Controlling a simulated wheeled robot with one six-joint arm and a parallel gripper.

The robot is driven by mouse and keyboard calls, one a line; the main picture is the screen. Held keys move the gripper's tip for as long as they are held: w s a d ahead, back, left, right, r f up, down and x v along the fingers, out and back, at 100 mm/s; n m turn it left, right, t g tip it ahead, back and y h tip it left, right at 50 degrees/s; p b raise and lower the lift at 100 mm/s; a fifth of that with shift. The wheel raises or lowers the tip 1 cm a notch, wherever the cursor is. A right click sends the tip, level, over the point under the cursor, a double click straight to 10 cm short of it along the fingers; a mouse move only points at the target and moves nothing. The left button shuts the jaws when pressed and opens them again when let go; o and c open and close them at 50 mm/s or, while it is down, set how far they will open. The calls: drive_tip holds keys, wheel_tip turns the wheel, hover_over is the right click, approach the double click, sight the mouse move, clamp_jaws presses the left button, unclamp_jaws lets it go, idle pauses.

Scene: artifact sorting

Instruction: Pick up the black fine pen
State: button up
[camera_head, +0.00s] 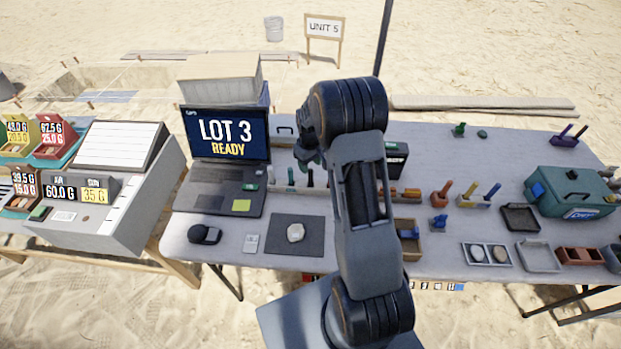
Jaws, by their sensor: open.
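A row of small upright pens or markers stands in a light holder behind the dark mat, between the laptop and my arm. One is dark (310,178), and a green-teal one (290,177) stands to its left. They are too small to tell which is the black fine pen. My gripper (308,160) is above and just behind the row, partly hidden by my own wrist and arm. It is open, and no object shows in it. My arm hides part of the table to the right of the row.
A laptop (222,160) reading "LOT 3 READY" stands left. A dark mat (280,244) with a pale stone (295,233) lies in front. A computer mouse (205,234) is nearby. Coloured holders, trays and a green case (570,190) crowd the right. The back-centre-right tabletop is fairly clear.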

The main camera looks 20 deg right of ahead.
sight(311, 170)
drive_tip(key=shift+s+f+p, duration=0.1)
drive_tip(key=shift+f+p, duration=0.65)
drive_tip(key=shift+f, duration=2.2)
drive_tip(key=shift+c, duration=0.3)
clamp_jaws()
